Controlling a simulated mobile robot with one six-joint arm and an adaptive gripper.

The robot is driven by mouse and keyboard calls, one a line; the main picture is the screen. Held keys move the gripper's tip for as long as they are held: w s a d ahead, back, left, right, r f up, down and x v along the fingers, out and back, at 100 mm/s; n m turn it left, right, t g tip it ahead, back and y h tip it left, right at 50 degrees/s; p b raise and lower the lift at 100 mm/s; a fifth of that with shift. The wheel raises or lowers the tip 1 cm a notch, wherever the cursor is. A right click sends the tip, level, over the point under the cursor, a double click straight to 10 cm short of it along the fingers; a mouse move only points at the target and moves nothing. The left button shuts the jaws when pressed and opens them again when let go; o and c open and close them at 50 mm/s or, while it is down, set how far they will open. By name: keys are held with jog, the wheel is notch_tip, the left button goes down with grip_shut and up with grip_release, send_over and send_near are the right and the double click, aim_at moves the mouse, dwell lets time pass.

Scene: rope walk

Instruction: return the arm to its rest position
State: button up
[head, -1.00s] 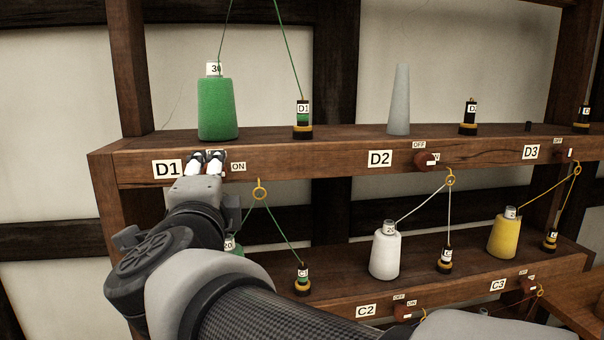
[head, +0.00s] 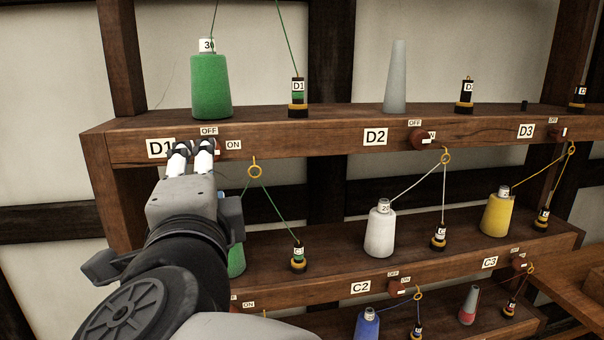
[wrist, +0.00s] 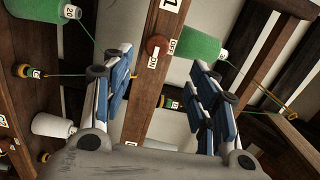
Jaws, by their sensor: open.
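My gripper (head: 192,158) is in front of the top shelf's front board, just below the D1 label (head: 160,148). It hides part of that label. In the wrist view my gripper (wrist: 160,95) is open, with blue-padded fingers wide apart and nothing between them. The red-brown D1 switch knob (head: 221,145) sits right of the fingertips. In the wrist view the knob (wrist: 157,47) lies beyond the fingers, apart from them, beside its ON and OFF labels.
A green thread cone (head: 211,86) and the D1 bobbin (head: 298,97) stand on the top shelf (head: 300,135) above my gripper. A white cone (head: 380,230) and a yellow cone (head: 498,213) stand on the shelf below. Threads run through yellow rings such as one (head: 254,168) near my gripper.

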jog(key=s+d+f+n+g, duration=0.2)
jog(key=d+f+n+g, duration=0.2)
jog(key=d+f+n, duration=0.4)
jog(key=s+d+f+n+g, duration=0.35)
jog(key=d+f+n, duration=0.2)
jog(key=f, duration=0.45)
jog(key=s+d+f+g+h, duration=0.2)
jog(key=s+d+f, duration=0.3)
jog(key=d+f, duration=0.1)
jog(key=s+d+f+g+h+b, duration=0.1)
jog(key=s+d+f+g+h, duration=0.2)
jog(key=s+d+f, duration=0.3)
jog(key=d, duration=0.3)
jog(key=shift+n, duration=0.35)
jog(key=shift+d, duration=0.1)
jog(key=shift+c, duration=0.6)
